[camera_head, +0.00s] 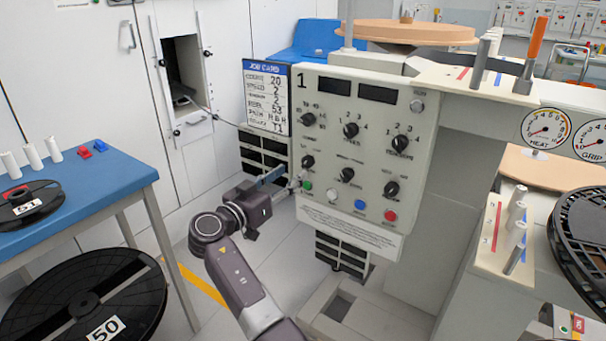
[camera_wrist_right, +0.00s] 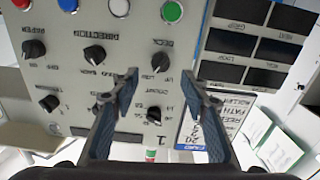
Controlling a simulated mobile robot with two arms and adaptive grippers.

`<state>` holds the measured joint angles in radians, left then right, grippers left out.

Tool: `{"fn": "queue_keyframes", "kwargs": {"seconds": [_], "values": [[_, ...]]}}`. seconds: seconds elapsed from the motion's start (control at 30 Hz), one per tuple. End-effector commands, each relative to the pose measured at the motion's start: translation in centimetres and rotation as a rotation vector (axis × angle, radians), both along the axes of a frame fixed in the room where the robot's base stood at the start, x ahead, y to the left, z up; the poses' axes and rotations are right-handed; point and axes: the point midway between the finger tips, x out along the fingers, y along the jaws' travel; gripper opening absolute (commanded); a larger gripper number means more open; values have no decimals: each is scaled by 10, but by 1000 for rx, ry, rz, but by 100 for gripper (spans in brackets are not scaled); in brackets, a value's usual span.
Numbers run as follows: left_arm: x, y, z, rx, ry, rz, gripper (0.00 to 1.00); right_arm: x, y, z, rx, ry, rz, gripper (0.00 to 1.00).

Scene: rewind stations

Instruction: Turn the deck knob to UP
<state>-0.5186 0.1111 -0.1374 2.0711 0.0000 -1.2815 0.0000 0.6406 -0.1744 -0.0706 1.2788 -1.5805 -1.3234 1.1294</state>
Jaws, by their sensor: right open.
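The deck knob (camera_head: 307,161) is the black left knob in the lower row on the pale grey control panel (camera_head: 325,218). In the right wrist view, which sees the panel upside down, the deck knob (camera_wrist_right: 160,62) shows under its DECK label, and its pointer setting is too small to read. My right gripper (camera_head: 284,179) is open, close to the panel at the knob's lower left in the head view. In the wrist view its fingertips (camera_wrist_right: 160,78) lie either side of the knob's column, with nothing held. Whether they reach around the knob cannot be told. My left gripper is out of view.
A green button (camera_head: 307,184) sits just below the deck knob, with white, blue and red buttons to its right. The direction knob (camera_head: 347,174) is beside it. A job card (camera_head: 265,95) stands at the panel's left edge. A blue table (camera_head: 95,190) is at left.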

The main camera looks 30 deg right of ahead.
Motion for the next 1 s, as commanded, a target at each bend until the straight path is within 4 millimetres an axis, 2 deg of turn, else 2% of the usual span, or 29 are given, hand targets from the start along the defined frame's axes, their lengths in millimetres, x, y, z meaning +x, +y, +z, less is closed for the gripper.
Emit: {"fn": "queue_keyframes", "kwargs": {"seconds": [0.2,0.4,0.77,0.87,1.0], "values": [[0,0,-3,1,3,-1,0,14,-34,1,-3,4,0,41],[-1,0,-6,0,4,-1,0,24,-57,0,-2,6,2,41],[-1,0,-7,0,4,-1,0,27,-64,-2,0,6,5,41],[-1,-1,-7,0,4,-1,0,27,-64,-1,0,6,5,34],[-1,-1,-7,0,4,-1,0,27,-64,-1,0,7,5,18]]}}
